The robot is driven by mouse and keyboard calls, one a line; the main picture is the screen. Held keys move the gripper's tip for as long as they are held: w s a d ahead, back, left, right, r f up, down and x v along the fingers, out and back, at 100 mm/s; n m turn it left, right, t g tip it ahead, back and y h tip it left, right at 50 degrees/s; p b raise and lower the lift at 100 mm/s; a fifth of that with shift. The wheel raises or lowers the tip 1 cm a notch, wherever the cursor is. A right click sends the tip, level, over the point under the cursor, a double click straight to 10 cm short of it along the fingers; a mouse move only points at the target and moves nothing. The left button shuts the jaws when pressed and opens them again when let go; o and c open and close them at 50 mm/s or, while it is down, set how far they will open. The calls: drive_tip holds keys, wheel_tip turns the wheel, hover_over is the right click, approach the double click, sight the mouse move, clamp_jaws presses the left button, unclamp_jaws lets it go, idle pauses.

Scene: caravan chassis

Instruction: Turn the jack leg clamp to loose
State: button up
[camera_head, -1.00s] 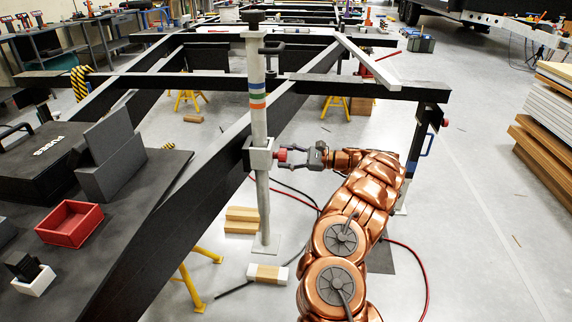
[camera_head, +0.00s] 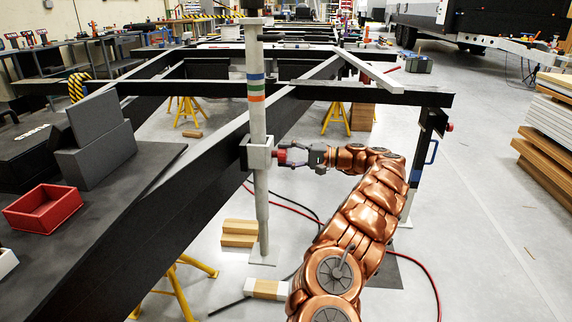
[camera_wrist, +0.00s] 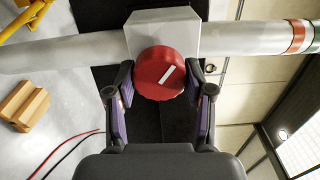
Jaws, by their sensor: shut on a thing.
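The jack leg (camera_head: 257,110) is a pale upright tube with blue, green and orange bands. A grey clamp block (camera_head: 259,157) surrounds it beside the black chassis beam. The clamp's red round knob (camera_head: 281,156) faces right, towards my arm. My gripper (camera_head: 289,156) is at the knob from the right. In the wrist view, the red knob (camera_wrist: 161,73) has a white line mark slanting up to the right. The fingers of my gripper (camera_wrist: 160,90) stand on both sides of the knob, shut on it. The clamp block (camera_wrist: 163,28) shows behind the knob.
The black chassis beam (camera_head: 190,215) runs diagonally behind the leg. Wooden blocks (camera_head: 239,232) and a yellow stand (camera_head: 178,290) are on the floor nearby. A red tray (camera_head: 42,209) sits on the left dark table. Red and black cables lie under my arm.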

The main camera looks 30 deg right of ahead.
drive_tip(key=n+b, duration=0.2)
drive_tip(key=n, duration=0.1)
drive_tip(key=n+b, duration=0.1)
drive_tip(key=b, duration=0.1)
drive_tip(key=shift+f, duration=0.25)
drive_tip(key=shift+r+n+b, duration=0.15)
drive_tip(key=shift+n+b, duration=0.85)
drive_tip(key=shift+n, duration=0.5)
drive_tip(key=o, duration=1.2)
drive_tip(key=shift+r, duration=0.1)
drive_tip(key=shift+c, duration=0.2)
drive_tip(key=v, duration=1.2)
